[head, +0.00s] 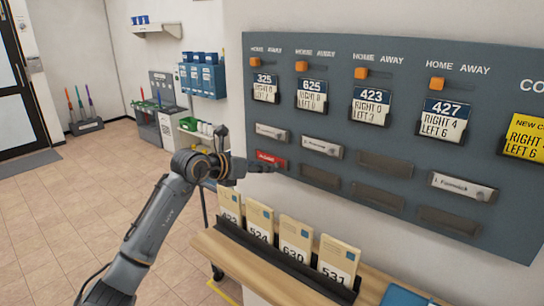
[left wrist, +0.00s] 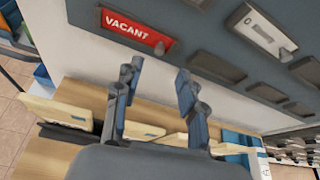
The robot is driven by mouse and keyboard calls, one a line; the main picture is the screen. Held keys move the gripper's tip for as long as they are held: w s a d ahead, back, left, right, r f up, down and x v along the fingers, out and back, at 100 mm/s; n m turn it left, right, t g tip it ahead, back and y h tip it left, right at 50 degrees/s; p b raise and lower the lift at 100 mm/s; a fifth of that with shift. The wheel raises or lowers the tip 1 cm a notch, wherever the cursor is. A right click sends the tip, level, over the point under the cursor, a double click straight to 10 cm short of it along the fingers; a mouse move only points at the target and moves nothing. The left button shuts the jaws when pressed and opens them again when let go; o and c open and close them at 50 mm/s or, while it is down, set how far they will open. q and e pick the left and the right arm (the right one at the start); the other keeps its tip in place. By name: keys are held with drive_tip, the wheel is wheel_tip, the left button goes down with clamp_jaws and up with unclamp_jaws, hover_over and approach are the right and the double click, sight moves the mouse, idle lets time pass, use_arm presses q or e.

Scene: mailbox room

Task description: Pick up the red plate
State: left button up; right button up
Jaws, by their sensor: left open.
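The red plate (head: 270,158) sits in a slot at the left of the lower part of the grey board, partly covered by my gripper in the head view. In the left wrist view the red plate (left wrist: 138,34) reads "VACANT" and has a small knob at its right end. My left gripper (head: 268,168) is in front of the board, close to the plate's lower edge. In the left wrist view its two fingers (left wrist: 160,72) are apart with nothing between them, below the plate. Contact with the plate cannot be told. My right gripper is not in view.
Silver name plates (head: 322,149) and empty dark slots (head: 380,198) share the grey board (head: 440,150). Below, a dark rack (head: 285,262) of numbered envelopes (head: 295,250) stands on a wooden shelf (head: 225,255). Open tiled floor (head: 60,220) lies to the left.

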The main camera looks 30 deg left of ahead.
sight(276, 166)
use_arm(q)
drive_tip(key=p+x, duration=0.3)
drive_tip(key=x, duration=0.2)
drive_tip(key=shift+w+a+r, duration=0.1)
drive_tip(key=shift+w+a, duration=0.05)
drive_tip(key=shift+w, duration=0.25)
clamp_jaws()
